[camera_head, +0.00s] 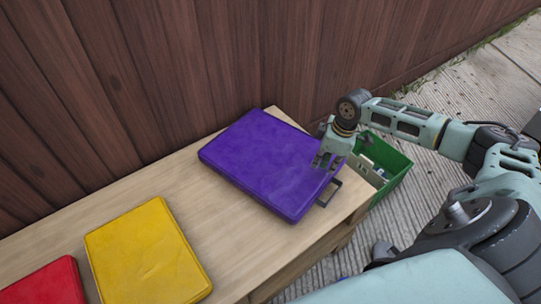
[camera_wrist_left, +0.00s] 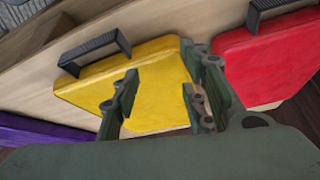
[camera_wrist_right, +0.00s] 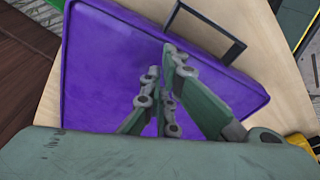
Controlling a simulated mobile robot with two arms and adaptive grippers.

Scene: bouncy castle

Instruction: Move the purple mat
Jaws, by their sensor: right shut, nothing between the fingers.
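The purple mat (camera_head: 255,155) lies flat on the wooden table, a thick slab with a dark handle (camera_head: 331,193) at its right edge. My right gripper (camera_head: 325,162) is over the mat's right part, near the handle, its fingers together and empty. In the right wrist view the mat (camera_wrist_right: 105,70) fills the middle behind the fingers (camera_wrist_right: 165,75), with the handle beyond them; whether they touch it I cannot tell. My left gripper (camera_wrist_left: 158,90) shows only in its wrist view, fingers apart above the yellow mat, with a strip of the purple mat (camera_wrist_left: 45,137) at left.
A yellow mat (camera_head: 147,252) and a red mat (camera_head: 48,284) lie on the table (camera_head: 212,222) to the left. A green crate (camera_head: 393,168) with things in it stands on the ground past the table's right end. A wooden fence (camera_head: 170,65) runs behind.

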